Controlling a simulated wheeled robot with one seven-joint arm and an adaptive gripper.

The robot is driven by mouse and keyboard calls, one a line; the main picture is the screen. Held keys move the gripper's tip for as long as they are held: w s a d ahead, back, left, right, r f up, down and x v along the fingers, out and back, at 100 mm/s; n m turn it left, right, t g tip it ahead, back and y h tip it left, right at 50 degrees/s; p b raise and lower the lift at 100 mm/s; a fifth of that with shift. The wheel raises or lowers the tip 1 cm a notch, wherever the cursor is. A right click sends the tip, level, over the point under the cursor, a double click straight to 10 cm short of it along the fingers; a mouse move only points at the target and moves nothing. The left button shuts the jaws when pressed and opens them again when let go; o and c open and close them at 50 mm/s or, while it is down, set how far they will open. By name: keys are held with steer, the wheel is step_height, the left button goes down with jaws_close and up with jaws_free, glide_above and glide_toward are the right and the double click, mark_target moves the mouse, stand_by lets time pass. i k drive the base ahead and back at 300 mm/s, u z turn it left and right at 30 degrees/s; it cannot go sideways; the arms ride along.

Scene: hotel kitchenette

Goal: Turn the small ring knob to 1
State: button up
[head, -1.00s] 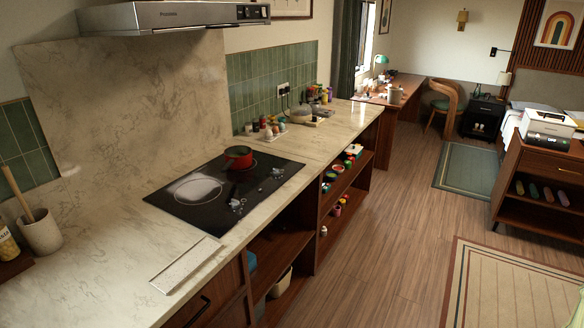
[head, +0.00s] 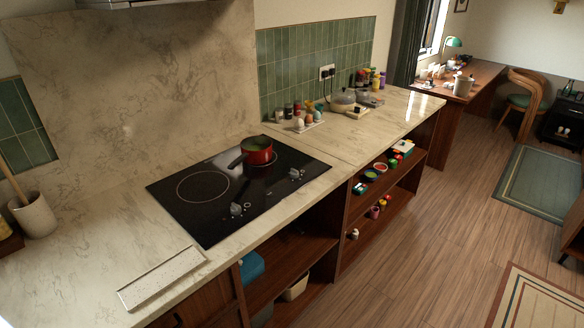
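The black cooktop (head: 190,222) is set into the marble counter in the head view. It has a large ring (head: 203,188) on the left and a red pot (head: 257,151) on its right part, covering most of the ring there. Small grey knobs stand along its front: a left group (head: 236,209) and a right group (head: 295,173). I cannot tell which is the small ring knob, and any markings or settings are too small to read. My gripper is not in view.
A pale rectangular tray (head: 162,277) lies near the counter's front edge. A utensil crock (head: 34,216) stands at the left. Egg-like items and jars (head: 300,118) are behind the cooktop's right side. Open shelves (head: 375,195) are below.

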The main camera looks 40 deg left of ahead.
mark_target(294, 174)
steer(key=u, duration=1.5)
